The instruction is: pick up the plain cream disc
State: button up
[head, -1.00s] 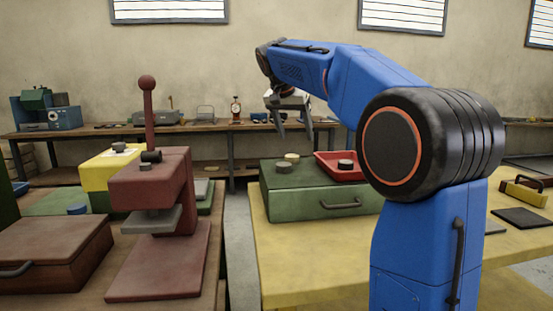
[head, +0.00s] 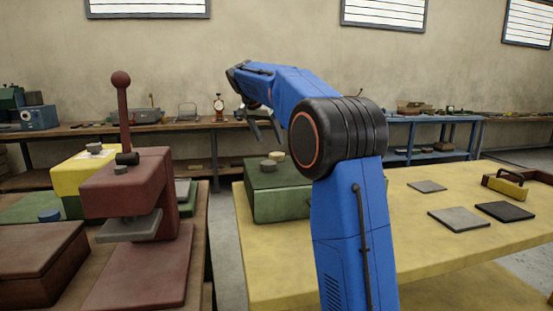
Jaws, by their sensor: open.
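A plain cream disc (head: 279,155) lies on top of the green box (head: 270,201), at its back. A greyer disc (head: 268,164) lies just in front and to the left of it. My gripper (head: 267,138) points down, open and empty, in the air above the green box. It appears a little above and left of the cream disc in the picture; how far apart they are in depth I cannot tell. My blue arm covers the right part of the green box.
A dark red press (head: 136,190) with a tall ball-topped lever stands left of the green box, on a wooden bench. A gap separates the benches. Flat plates (head: 459,219) lie on the yellow table (head: 430,255) at right.

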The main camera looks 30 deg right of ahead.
aim_at(276, 154)
jog(key=x, duration=0.9)
jog(key=shift+s, duration=0.2)
jog(key=c, duration=1.2)
